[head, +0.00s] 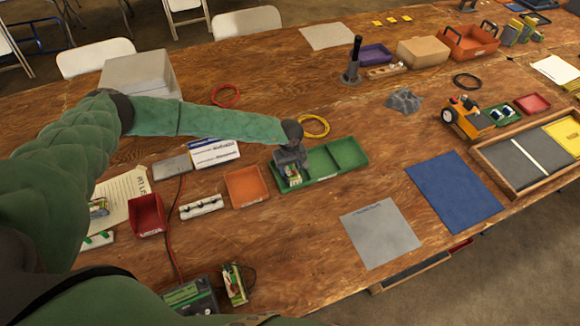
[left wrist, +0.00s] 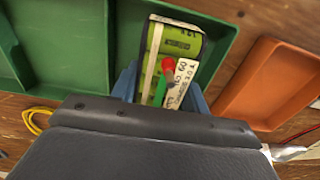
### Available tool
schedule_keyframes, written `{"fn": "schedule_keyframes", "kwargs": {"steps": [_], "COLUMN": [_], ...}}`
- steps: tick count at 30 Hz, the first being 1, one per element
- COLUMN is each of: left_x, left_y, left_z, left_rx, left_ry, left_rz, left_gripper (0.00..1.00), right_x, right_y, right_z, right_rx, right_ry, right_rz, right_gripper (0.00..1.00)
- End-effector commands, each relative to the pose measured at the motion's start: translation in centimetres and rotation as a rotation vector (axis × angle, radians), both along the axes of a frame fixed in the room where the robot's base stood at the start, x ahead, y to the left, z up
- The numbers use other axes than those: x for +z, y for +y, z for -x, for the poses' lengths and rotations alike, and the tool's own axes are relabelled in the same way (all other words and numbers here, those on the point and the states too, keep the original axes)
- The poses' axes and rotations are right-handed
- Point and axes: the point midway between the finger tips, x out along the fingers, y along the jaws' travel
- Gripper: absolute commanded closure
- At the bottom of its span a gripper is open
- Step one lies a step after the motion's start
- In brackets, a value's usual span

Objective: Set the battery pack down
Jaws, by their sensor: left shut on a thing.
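My left gripper (head: 289,166) is shut on the battery pack (head: 294,179), at the left compartment of the green tray (head: 344,153). In the left wrist view the pack (left wrist: 181,42) shows green cells, a white label and a red-tipped lead between the blue fingers of my gripper (left wrist: 160,85). The green tray (left wrist: 72,40) lies around and left of it there. I cannot tell whether the pack touches the tray floor. My right gripper is not in view.
An orange tray (head: 246,187) stands just left of the green tray. A grey mat (head: 381,233) and a blue mat (head: 453,193) lie to the right. A yellow cable coil (head: 314,126) lies behind the gripper. Bare wood is in front of the green tray.

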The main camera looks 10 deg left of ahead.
Motion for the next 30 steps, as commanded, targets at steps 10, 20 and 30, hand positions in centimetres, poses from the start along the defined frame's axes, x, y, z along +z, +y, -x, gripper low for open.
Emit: {"fn": "schedule_keyframes", "kwargs": {"steps": [10, 20, 30], "left_x": [-0.07, -0.25, -0.12], "left_y": [-0.05, -0.02, -0.02], "left_z": [-0.05, 0.02, 0.02], "left_rx": [0.000, 0.000, 0.000], "left_ry": [-0.001, 0.000, 0.000], "left_rz": [0.001, 0.000, 0.000], "left_gripper": [1.00, 0.33, 0.33], "right_x": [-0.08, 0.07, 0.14], "right_y": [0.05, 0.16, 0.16], "right_z": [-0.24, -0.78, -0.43], "right_rx": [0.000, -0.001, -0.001], "right_ry": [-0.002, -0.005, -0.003], "right_rz": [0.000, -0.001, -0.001], "right_gripper": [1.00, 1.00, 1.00]}}
